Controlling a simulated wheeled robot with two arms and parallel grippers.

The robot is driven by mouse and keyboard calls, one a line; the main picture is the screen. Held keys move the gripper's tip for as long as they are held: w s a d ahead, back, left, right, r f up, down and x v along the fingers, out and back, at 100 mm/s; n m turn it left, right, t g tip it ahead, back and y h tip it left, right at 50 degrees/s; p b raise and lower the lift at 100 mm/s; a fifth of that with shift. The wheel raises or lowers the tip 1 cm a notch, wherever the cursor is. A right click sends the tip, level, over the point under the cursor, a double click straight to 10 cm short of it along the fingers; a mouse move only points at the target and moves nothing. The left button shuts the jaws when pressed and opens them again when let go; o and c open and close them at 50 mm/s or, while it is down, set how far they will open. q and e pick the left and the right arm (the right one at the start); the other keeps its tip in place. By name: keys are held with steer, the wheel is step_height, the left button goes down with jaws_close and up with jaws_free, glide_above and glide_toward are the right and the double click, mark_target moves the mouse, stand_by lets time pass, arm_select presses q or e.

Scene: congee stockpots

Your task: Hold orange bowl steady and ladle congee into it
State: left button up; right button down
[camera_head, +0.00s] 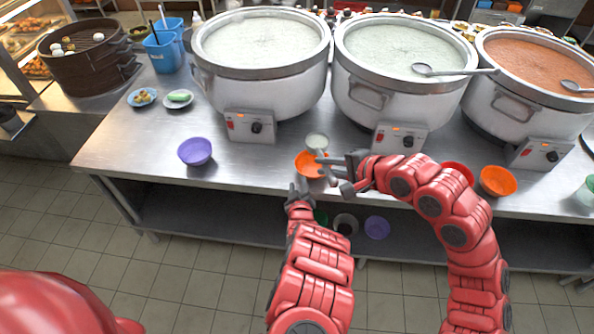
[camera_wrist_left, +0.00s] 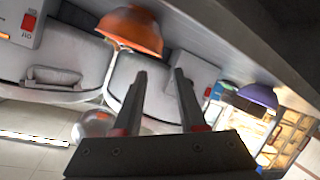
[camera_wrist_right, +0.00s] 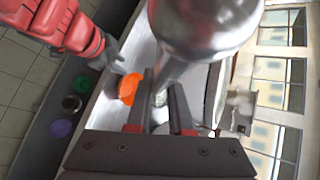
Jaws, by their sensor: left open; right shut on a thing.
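My right gripper (camera_head: 338,162) is shut on a metal ladle just right of the bowl. The ladle's head (camera_head: 317,141) appears to hold pale congee, just behind the bowl; it looms close in the right wrist view (camera_wrist_right: 200,25).
White congee pots (camera_head: 262,85) and (camera_head: 400,100) stand behind, with a reddish pot (camera_head: 530,105) to the right. Another ladle (camera_head: 455,71) rests on the middle pot. A purple bowl (camera_head: 195,151) stands left; another orange bowl (camera_head: 497,181) stands right. Counter between purple and orange bowls is clear.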

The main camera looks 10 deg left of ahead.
arm_select(q)
steer(key=shift+x, duration=2.9)
steer(key=shift+w+a+f, duration=0.2)
steer(key=shift+w+a, duration=0.05)
steer(key=shift+w, duration=0.4)
steer(key=shift+w+a, duration=0.2)
steer(key=shift+w, duration=0.4)
steer(key=shift+w+f, duration=0.3)
steer(key=shift+w, duration=0.3)
steer(key=shift+f, duration=0.1)
jaws_close()
